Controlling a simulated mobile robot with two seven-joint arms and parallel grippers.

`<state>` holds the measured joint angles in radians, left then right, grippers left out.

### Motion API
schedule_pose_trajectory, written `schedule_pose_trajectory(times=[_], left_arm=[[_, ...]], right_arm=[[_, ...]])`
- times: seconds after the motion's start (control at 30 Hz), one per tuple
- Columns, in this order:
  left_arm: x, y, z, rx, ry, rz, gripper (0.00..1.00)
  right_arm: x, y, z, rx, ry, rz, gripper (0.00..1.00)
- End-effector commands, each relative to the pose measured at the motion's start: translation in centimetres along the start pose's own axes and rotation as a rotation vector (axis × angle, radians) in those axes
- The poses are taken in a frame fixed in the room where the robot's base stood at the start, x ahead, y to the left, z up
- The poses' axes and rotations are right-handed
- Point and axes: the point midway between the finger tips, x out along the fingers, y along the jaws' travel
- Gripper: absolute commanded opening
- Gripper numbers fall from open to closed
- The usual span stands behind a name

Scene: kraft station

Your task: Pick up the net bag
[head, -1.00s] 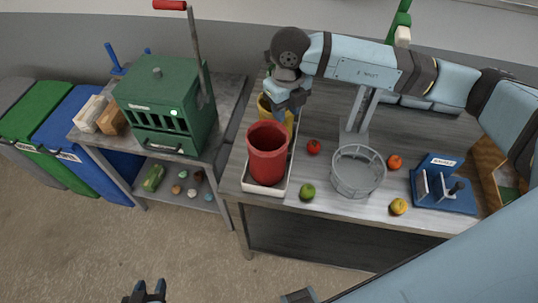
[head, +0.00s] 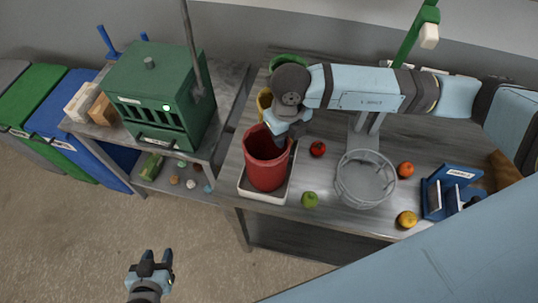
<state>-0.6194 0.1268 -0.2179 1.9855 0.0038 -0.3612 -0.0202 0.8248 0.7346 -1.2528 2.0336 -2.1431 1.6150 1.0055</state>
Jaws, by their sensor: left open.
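I cannot surely pick out the net bag. A small green item (head: 151,166) on the lower shelf of the left bench is too small to tell. My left gripper (head: 152,260) is open and empty, over the bare floor at the lower left, apart from both benches. My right gripper (head: 280,140) is at the back right rim of the red bucket (head: 266,170); its fingertips are partly hidden, and I cannot tell whether it holds the rim. The red bucket stands upright in a white tray (head: 250,190).
A green press-like box (head: 158,95) stands on the left bench. A grey mesh basket (head: 365,180), a green fruit (head: 310,200), red fruit (head: 318,149), orange fruits (head: 407,219) and a blue fixture (head: 452,190) are on the right bench. Bins (head: 75,115) stand far left.

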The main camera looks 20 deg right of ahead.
Motion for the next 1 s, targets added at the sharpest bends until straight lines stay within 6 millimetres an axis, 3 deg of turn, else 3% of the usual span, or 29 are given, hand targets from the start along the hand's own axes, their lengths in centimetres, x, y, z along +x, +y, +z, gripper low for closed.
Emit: schedule_pose_trajectory(times=[0.3, 0.43, 0.47, 1.0], left_arm=[[-0.01, -0.12, 0.13, 0.004, -0.002, 0.0, 0.43], [-0.15, -0.08, 0.37, 0.004, -0.007, 0.001, 0.43], [-0.17, -0.07, 0.42, 0.004, -0.008, 0.001, 0.43], [-0.26, -0.08, 0.06, 0.004, -0.005, 0.001, 0.43]], right_arm=[[0.26, 0.18, -0.23, 0.0, 0.0, 0.001, 0.32], [0.25, 0.17, -0.22, 0.0, 0.0, 0.0, 0.02], [0.25, 0.17, -0.22, 0.0, 0.0, 0.0, 0.0], [-0.43, -0.15, 0.19, 0.001, -0.001, 0.0, 0.0]])
